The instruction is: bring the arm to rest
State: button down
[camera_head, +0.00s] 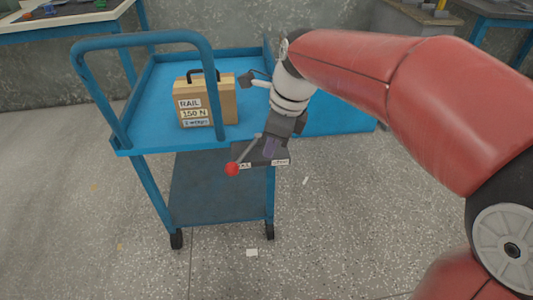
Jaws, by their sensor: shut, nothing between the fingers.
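My red and white arm reaches in from the right, over the blue cart (146,118). My gripper (269,150) points down at the cart's front edge. It is shut and empty. Just below and beside it is a dark lever box (268,157) with small white labels. A grey lever with a red knob (232,169) sticks out from it toward the lower left. My gripper overlaps the box in this view; I cannot tell whether they touch. My wrist hides part of the cart's top.
A tan case (224,101) labelled "RAIL 150 N" stands on the cart, left of my wrist. The cart's curved handle (147,37) rises at the left. Workbenches stand at the back left (62,25) and back right. The speckled floor in front is mostly clear.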

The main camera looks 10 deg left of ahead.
jog(key=shift+r, duration=0.15)
dwell(0.3)
jog(key=s+d+f+n+t+h, duration=0.1)
jog(key=s+d+n+t, duration=0.1)
jog(key=s+d+n, duration=0.5)
jog(key=s+d+f+n+t+h, duration=0.1)
jog(key=s+d+n+t, duration=0.2)
jog(key=s+d+n, duration=0.4)
jog(key=d+n, duration=0.4)
jog(key=d, duration=0.4)
jog(key=shift+f+n+h, duration=0.15)
jog(key=shift+n+h, duration=0.15)
jog(key=shift+h, duration=0.1)
